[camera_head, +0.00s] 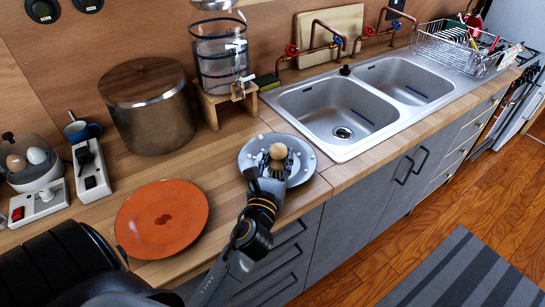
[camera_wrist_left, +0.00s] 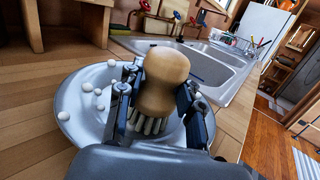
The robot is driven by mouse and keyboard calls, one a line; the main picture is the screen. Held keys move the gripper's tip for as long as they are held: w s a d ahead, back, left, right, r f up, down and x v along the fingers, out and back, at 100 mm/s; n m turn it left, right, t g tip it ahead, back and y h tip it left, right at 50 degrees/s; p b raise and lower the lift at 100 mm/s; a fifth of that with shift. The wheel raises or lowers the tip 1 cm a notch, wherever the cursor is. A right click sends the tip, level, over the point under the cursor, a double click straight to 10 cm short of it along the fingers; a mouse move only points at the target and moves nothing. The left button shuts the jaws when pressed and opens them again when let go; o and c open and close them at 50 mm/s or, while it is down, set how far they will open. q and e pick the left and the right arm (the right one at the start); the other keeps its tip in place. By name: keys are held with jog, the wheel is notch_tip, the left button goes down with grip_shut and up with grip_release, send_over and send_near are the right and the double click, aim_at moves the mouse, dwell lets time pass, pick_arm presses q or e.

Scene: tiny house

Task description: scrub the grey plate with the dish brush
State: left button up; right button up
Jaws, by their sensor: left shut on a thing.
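The grey plate (camera_head: 246,161) lies on the wooden counter just left of the sink. In the left wrist view the plate (camera_wrist_left: 72,112) shows its rim and several small white blobs on its left side. My left gripper (camera_head: 277,162) is over the plate, shut on the dish brush (camera_head: 278,151). In the left wrist view the brush (camera_wrist_left: 166,75) has a round wooden knob and pale bristles pointing down, between the two fingers (camera_wrist_left: 157,98). The bristles are over the plate; I cannot tell whether they touch it. My right gripper is not in view.
A double sink (camera_head: 340,106) is right of the plate, with a dish rack (camera_head: 460,45) beyond. An orange plate (camera_head: 162,218) lies to the left. A metal pot (camera_head: 149,105) and a water dispenser on a wooden stand (camera_head: 216,108) are behind.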

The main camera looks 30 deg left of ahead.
pick_arm(q)
jog(key=shift+w+f, duration=0.1)
jog(key=shift+w, duration=0.95)
jog(key=shift+w+a+f+p, duration=0.1)
jog(key=shift+w+a+p, duration=0.3)
jog(key=shift+w+a, duration=0.3)
jog(key=shift+s+a, duration=0.15)
jog(key=shift+a, duration=0.5)
jog(key=shift+a, duration=0.1)
